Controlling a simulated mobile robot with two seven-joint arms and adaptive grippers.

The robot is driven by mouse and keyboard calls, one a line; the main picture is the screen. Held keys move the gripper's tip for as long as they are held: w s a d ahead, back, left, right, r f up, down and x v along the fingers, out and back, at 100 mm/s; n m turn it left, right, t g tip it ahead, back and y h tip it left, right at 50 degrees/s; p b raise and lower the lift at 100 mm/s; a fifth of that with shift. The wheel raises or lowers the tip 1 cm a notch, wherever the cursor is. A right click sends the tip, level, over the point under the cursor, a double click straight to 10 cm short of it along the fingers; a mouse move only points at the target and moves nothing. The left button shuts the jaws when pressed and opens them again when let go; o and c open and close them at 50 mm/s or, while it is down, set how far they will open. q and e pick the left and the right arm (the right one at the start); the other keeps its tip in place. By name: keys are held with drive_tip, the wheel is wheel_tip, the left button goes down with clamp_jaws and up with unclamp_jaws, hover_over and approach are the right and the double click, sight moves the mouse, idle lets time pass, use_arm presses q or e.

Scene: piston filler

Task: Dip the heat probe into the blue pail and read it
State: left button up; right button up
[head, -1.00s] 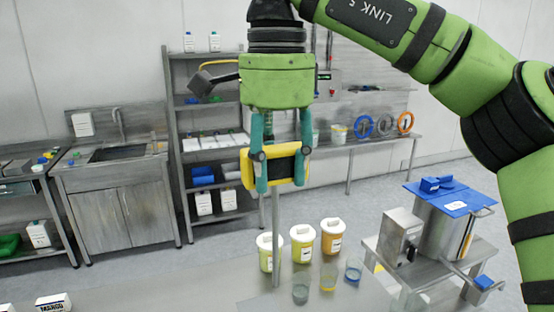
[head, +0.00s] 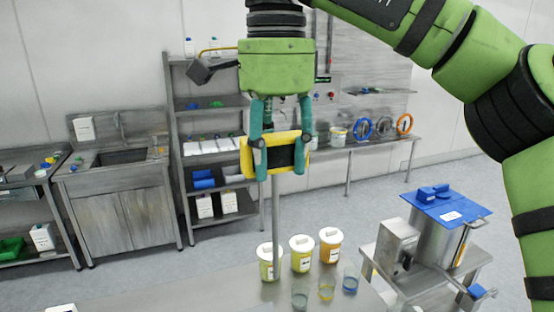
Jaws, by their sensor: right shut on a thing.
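My right gripper (head: 279,172) is shut on the heat probe (head: 285,155), which has a yellow body with a dark display and a long thin grey stem pointing straight down. The stem's lower end overlaps the left yellow-green tub in the picture; I cannot tell whether they touch. No reading is legible on the display. No large blue pail shows. My left gripper is not in view.
A steel machine with a blue lid (head: 445,203) is at right. The front table's left part (head: 170,295) is mostly clear.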

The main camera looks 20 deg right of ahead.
drive_tip(key=shift+r, duration=2.15)
